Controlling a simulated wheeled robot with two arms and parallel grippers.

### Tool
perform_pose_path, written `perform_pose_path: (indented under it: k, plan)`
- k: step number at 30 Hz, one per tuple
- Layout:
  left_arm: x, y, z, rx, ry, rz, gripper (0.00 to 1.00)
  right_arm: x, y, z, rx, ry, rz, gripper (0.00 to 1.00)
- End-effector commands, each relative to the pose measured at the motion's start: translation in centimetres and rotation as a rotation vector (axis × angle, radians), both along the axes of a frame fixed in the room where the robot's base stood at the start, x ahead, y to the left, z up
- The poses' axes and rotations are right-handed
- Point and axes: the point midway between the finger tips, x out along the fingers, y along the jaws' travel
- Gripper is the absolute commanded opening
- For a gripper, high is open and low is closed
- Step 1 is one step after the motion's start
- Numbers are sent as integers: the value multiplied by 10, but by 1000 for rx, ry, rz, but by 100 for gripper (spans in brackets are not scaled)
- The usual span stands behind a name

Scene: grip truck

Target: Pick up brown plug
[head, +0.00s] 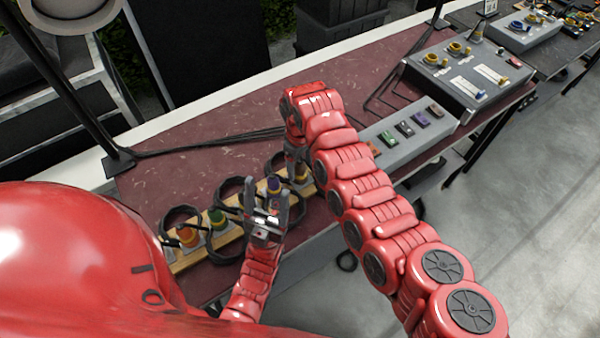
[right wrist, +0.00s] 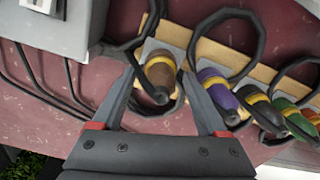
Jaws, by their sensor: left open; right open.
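The brown plug (right wrist: 160,72), with a yellow band, stands on the wooden strip and sits between the spread fingers of my right gripper (right wrist: 161,68) in the right wrist view. No grip on it shows. In the head view the brown plug (head: 301,174) is partly hidden beneath my right gripper (head: 296,158), which points down at the end of the bent right arm. My left gripper (head: 266,192) is open and empty, with its fingers up, in front of the strip near the purple plug (head: 273,185).
The purple plug (right wrist: 219,92) is right beside the right finger. Green (head: 217,218) and orange (head: 187,235) plugs stand farther along the wooden strip (right wrist: 205,50). Black cable loops surround the plugs. A grey switch box (head: 385,150) stands to the right on the red table (head: 205,120).

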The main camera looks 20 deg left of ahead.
Motion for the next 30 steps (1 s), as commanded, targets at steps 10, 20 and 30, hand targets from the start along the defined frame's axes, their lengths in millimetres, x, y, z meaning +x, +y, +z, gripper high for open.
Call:
perform_pose_path:
  k: [10,20,30]
  plan:
    - [0,0,1,0,0,0,68,0,0,1,2,-1,0,33]
    - [0,0,1,0,0,0,68,0,0,1,2,-1,0,0]
    - [0,0,0,0,0,0,68,1,1,5,2,-2,0,0]
